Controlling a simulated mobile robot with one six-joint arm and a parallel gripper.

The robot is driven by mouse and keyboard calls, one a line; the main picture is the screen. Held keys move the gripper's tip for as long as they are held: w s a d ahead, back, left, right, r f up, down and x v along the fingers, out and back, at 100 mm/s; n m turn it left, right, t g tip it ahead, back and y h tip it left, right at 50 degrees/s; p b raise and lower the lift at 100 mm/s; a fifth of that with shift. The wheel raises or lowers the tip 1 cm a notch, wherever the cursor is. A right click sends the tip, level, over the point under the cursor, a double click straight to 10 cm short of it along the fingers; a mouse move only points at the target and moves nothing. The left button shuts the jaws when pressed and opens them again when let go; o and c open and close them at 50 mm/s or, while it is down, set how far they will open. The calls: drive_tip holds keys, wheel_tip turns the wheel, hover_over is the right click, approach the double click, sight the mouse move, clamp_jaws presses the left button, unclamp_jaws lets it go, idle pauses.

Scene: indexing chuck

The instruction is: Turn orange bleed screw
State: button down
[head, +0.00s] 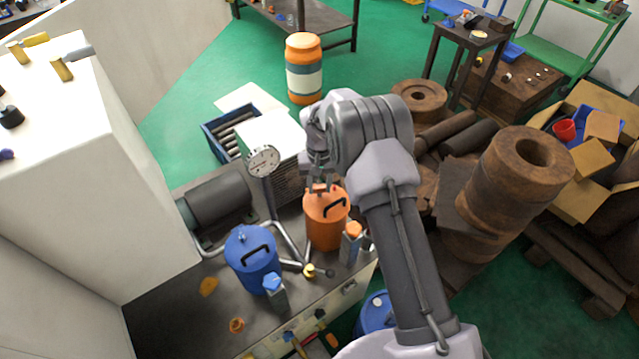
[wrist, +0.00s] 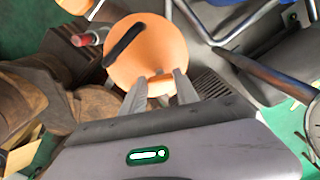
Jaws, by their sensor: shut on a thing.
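The orange canister (head: 324,232) stands upright on the dark workbench, with a black handle (head: 322,208) on its lid. My gripper (head: 320,187) points down at the far side of the lid. In the wrist view my gripper (wrist: 162,82) is shut on a small orange piece (wrist: 161,88), the bleed screw, at the edge of the round lid (wrist: 150,50). The fingers and wrist hide most of the screw in the head view. Its turned angle cannot be told.
A blue canister (head: 252,262) stands to the left. A dial gauge (head: 263,161) on a metal stand rises close to my gripper. An orange-capped post (head: 353,240) stands right of the orange canister. A dark motor (head: 216,207) lies behind.

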drive_tip(key=shift+n, duration=0.4)
drive_tip(key=c, duration=0.9)
unclamp_jaws()
drive_tip(key=shift+r, duration=0.1)
wheel_tip(320, 180, up, 17)
drive_tip(key=p, duration=0.5)
drive_tip(key=shift+r+p, duration=0.1)
drive_tip(key=shift+p, duration=0.2)
